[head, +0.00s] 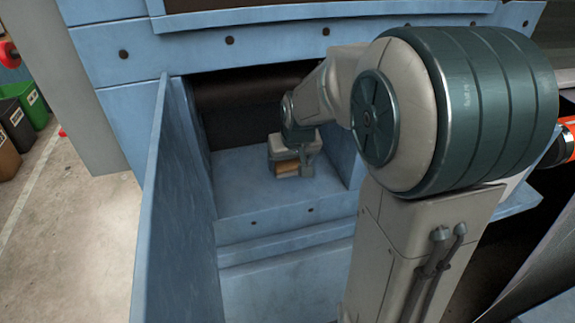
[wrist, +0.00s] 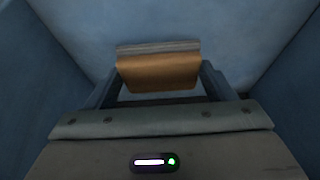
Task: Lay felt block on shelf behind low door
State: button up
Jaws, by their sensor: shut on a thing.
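The felt block (wrist: 158,72), brown with a grey top layer, is between the fingers of my gripper (wrist: 158,88) in the wrist view. In the head view the block (head: 287,168) shows as a small brown patch under my gripper (head: 293,170), just above or on the shelf. I cannot tell whether it touches the shelf. The blue shelf (head: 245,188) lies inside the low opening. The low door (head: 160,200) stands open at the left of the opening.
Blue side walls (wrist: 45,70) flank the gripper inside the recess. A dark roller (head: 240,95) spans the back of the opening. Bins (head: 22,105) stand on the floor at the far left. Bare shelf surface shows left of the block.

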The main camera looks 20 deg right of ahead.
aim_at(291, 166)
jog(key=shift+f+p, duration=0.3)
jog(key=shift+f, duration=1.75)
jog(key=shift+f, duration=0.1)
jog(key=o, duration=1)
jog(key=shift+o, duration=0.2)
jog(key=shift+r, duration=0.3)
jog(key=s+v, duration=0.1)
jog(key=v, duration=1.1)
jog(key=s+a+f+g, duration=0.1)
jog(key=s+a+f, duration=0.1)
jog(key=s, duration=1.3)
jog(key=shift+s+f+b, duration=0.25)
jog(key=shift+f+b, duration=0.1)
jog(key=shift+f, duration=0.2)
